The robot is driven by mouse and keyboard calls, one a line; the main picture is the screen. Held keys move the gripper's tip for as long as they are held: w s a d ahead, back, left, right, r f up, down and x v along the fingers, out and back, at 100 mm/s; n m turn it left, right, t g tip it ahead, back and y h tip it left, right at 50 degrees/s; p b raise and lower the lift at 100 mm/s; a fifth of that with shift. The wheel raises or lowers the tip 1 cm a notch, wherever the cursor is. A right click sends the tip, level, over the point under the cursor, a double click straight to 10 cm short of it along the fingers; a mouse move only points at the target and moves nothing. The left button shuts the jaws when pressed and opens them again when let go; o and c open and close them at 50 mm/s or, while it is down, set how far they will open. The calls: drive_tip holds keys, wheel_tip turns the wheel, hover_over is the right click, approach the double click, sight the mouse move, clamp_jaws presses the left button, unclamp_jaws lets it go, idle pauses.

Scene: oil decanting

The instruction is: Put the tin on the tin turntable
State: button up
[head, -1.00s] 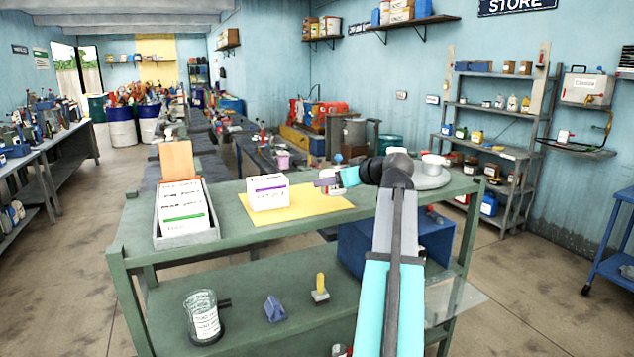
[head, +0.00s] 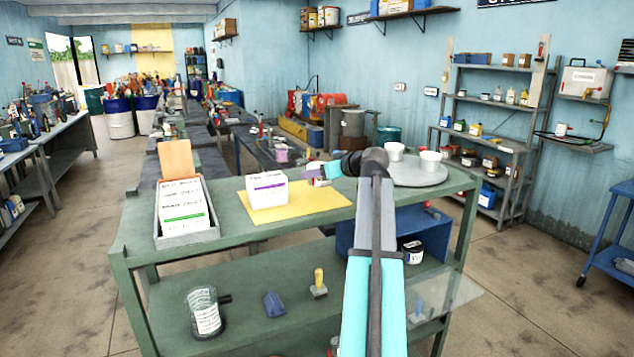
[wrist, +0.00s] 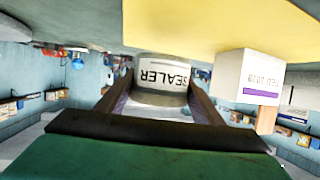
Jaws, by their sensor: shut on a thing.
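A tin labelled SEALER (wrist: 162,75) sits between the fingers of my gripper (wrist: 160,88) in the wrist view, and the gripper is shut on it. That view looks upside down, with the yellow mat along its top. In the head view my gripper (head: 317,171) is over the bench by the mat's far right corner, left of the turntable. The tin is small and mostly hidden there. The tin turntable (head: 418,179) is a grey round disc at the bench's right end. Two white cup-like containers (head: 393,151) (head: 430,161) stand on its far side; its front is bare.
A white box with a purple stripe (head: 267,190) stands on the yellow mat (head: 300,204), close to the gripper. A grey tray of cards (head: 187,238) is at the bench's left. The lower shelf holds a glass jar (head: 205,312) and small items.

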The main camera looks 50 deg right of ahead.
sight(318, 179)
drive_tip(key=shift+w+d+r, duration=0.1)
drive_tip(key=shift+w+d, duration=0.05)
drive_tip(key=shift+w, duration=0.25)
drive_tip(key=shift+w+f+p, duration=0.1)
drive_tip(key=shift+f+p, duration=0.1)
drive_tip(key=shift+p, duration=0.1)
drive_tip(key=shift+f+p, duration=0.75)
drive_tip(key=shift+f, duration=0.9)
drive_tip(key=shift+f, duration=0.15)
drive_tip(key=o, duration=1.3)
drive_tip(key=b+v, duration=0.3)
drive_tip(key=v, duration=0.9)
drive_tip(key=shift+b, duration=0.4)
